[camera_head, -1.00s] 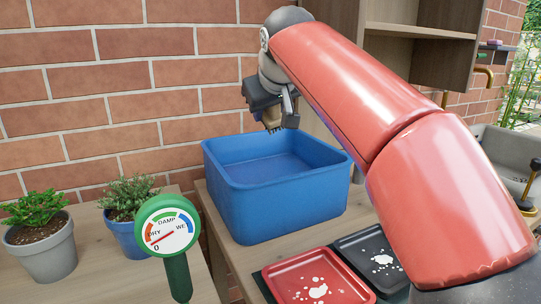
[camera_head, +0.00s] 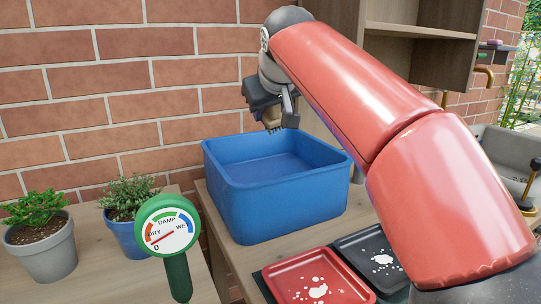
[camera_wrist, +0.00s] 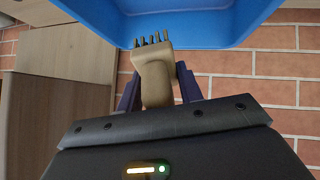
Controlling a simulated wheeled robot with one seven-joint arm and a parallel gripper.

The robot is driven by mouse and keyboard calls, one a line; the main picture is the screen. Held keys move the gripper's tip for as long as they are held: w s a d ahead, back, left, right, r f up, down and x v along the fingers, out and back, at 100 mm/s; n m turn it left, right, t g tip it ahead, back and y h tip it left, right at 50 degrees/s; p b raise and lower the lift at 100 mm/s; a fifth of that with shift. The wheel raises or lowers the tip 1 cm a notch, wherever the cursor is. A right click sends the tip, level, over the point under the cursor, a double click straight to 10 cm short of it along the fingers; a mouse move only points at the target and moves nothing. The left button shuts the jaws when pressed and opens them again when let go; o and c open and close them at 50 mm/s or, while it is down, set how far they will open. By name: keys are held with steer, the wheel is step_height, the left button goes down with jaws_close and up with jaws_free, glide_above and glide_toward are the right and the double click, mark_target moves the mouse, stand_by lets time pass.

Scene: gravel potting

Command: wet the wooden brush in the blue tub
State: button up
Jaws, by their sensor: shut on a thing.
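The wooden brush (camera_head: 270,114) is held in my gripper (camera_head: 276,108), its bristles pointing down above the back part of the blue tub (camera_head: 284,206). The bristles are clear of the tub's rim. In the wrist view the brush's tan body (camera_wrist: 155,82) sits between the two dark fingers of my gripper (camera_wrist: 160,92), and its separate bristle tufts point toward the blue tub (camera_wrist: 190,22). The tub stands on a wooden table. I cannot tell from its plain blue inside whether it holds water.
A green dial gauge (camera_head: 167,232) stands in front, its needle near DRY. A grey pot (camera_head: 46,254) and a blue pot (camera_head: 127,240) with plants are at left. A red tray (camera_head: 318,278) and a black tray (camera_head: 385,262) lie before the tub. A brick wall (camera_head: 120,80) is behind.

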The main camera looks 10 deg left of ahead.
stand_by(0.5)
steer(key=shift+r, duration=2)
